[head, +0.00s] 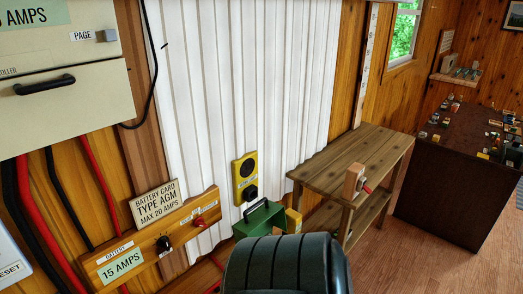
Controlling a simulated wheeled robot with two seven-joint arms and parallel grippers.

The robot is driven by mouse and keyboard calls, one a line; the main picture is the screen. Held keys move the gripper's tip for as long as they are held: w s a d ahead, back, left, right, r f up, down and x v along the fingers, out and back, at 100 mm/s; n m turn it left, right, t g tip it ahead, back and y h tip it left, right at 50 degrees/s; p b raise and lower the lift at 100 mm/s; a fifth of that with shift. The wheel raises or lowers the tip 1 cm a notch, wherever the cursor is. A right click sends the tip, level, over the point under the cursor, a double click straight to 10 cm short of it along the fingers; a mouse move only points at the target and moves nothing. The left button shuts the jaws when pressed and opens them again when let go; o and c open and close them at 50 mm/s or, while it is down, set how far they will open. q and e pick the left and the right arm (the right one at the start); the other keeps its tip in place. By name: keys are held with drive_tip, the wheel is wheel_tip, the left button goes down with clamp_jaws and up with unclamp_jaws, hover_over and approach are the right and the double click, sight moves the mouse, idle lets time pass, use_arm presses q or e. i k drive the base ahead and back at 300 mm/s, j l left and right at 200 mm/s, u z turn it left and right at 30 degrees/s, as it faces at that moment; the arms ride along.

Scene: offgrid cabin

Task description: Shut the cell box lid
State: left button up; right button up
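No thing in view is labelled as the cell box. A small green box (262,220) with a dark handle stands low by the white corrugated wall panel, below a yellow device; I cannot tell for sure that it is the cell box or how its lid stands. A large dark green, ribbed, rounded thing (285,265) fills the bottom middle, cut off by the frame edge; I cannot tell what it is. It may hide part of what lies behind it. Neither of my grippers shows in the head view.
A cream cabinet (60,100) with a black handle hangs at the left. Below it, a wooden board (150,240) carries a knob and labels. A two-level wooden bench (355,160) stands right of the green box. A dark brown table (455,180) stands farther right, with bare floor in front.

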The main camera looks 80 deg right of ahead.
sight(257, 223)
drive_tip(key=z, duration=2.45)
